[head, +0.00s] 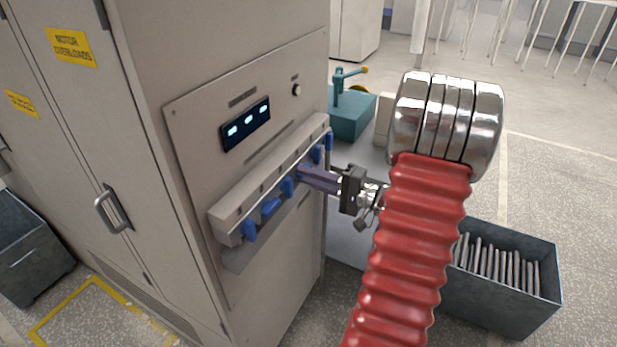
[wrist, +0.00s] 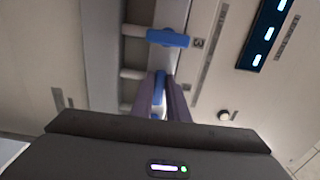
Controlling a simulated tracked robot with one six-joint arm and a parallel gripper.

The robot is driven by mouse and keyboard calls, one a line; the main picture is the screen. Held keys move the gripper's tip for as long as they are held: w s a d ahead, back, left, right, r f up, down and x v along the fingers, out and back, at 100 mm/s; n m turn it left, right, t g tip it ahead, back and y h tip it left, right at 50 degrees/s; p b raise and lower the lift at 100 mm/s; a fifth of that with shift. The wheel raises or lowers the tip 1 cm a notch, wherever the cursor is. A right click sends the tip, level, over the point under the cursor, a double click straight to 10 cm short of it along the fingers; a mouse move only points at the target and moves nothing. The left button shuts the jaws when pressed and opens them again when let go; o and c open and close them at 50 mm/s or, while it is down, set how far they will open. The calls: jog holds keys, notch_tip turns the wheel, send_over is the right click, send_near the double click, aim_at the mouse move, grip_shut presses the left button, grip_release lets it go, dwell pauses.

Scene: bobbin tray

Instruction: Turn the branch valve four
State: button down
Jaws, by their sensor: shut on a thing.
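A pale manifold rail (head: 232,208) with a row of blue valve handles runs across the front of the grey cabinet. My gripper (head: 304,175) reaches in from the right with its purple fingers at the handle just right of the third from the left. In the wrist view, this blue handle (wrist: 159,88) lies between the two fingers, and my gripper (wrist: 161,94) is shut on it. The held handle's number is hidden. The neighbouring valve (wrist: 168,38), marked 3, has its handle lying across the picture. In the head view the held handle is mostly hidden by my fingers.
A display (head: 246,124) with lit fields and a small knob (head: 296,90) are above the rail. Other handles sit close on both sides of my fingers. A grey bin (head: 500,300) of metal rods stands on the floor at right. A teal machine (head: 350,115) stands behind.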

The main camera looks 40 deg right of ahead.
jog(key=shift+s+a+f, duration=0.1)
jog(key=shift+a+f, duration=0.05)
jog(key=shift+f, duration=0.15)
jog(key=c, duration=2)
grip_release()
jog(key=shift+c, duration=0.2)
jog(key=o, duration=0.3)
jog(key=shift+r, duration=0.15)
jog(key=v, duration=1.3)
jog(key=shift+s, duration=0.35)
